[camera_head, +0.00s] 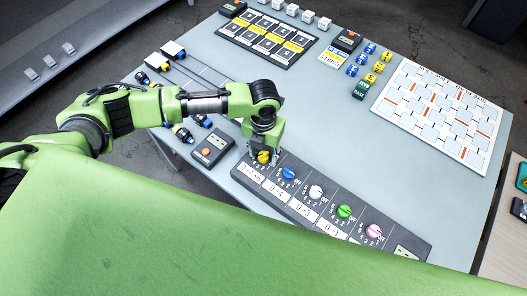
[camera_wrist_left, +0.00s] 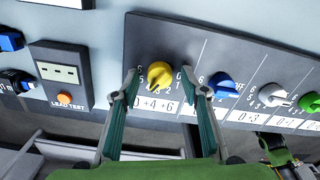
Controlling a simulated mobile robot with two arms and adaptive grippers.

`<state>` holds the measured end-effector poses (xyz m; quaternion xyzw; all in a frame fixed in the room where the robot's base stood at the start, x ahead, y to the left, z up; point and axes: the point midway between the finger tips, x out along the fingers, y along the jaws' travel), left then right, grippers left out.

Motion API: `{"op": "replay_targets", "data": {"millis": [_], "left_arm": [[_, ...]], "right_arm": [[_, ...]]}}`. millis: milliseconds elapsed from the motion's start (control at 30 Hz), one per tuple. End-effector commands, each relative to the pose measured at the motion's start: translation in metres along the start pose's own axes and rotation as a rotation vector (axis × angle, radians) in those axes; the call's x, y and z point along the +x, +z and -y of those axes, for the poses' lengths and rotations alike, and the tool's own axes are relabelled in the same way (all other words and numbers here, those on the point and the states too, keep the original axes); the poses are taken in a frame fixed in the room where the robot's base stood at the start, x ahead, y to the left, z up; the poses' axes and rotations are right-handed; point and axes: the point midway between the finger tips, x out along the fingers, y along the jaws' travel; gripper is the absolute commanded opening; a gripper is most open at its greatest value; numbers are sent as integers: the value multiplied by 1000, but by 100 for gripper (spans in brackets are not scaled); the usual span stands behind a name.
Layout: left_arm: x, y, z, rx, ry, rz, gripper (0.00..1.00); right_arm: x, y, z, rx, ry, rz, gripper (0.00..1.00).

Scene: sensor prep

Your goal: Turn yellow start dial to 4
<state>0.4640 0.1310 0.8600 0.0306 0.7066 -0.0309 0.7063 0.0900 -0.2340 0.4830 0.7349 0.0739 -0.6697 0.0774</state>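The yellow dial (camera_head: 263,157) is the leftmost knob on the dark dial panel (camera_head: 402,232). In the left wrist view the yellow dial (camera_wrist_left: 160,74) has numbers around it and a white label (camera_wrist_left: 153,106) reading 0→4→6 below it. My left gripper (camera_head: 262,150) is over the yellow dial; in the left wrist view its two fingers (camera_wrist_left: 163,80) stand apart, one on either side of the dial, with visible gaps. The exact number the dial points to is hard to read.
Blue (camera_head: 288,174), white (camera_head: 316,192), green (camera_head: 344,211) and pink (camera_head: 373,231) dials follow along the panel. A lead test box (camera_head: 212,147) sits left of it. A white board with tiles (camera_head: 432,112) lies at the right. The table middle (camera_head: 320,125) is clear.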

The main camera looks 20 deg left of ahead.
Motion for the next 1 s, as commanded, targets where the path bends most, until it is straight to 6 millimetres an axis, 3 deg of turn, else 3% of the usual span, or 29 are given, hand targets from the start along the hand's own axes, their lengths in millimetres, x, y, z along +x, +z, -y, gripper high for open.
{"op": "replay_targets", "data": {"millis": [267, 700, 1000], "left_arm": [[-11, 1, 0, 1, -1, 2, 41], [-97, 1, 0, 1, -1, 4, 41], [-120, 0, 0, 0, 0, 0, 41]], "right_arm": [[0, 2, -4, -2, 4, 2, 40], [0, 1, -1, -1, 1, 1, 40], [0, 1, -1, -1, 1, 1, 40]]}}
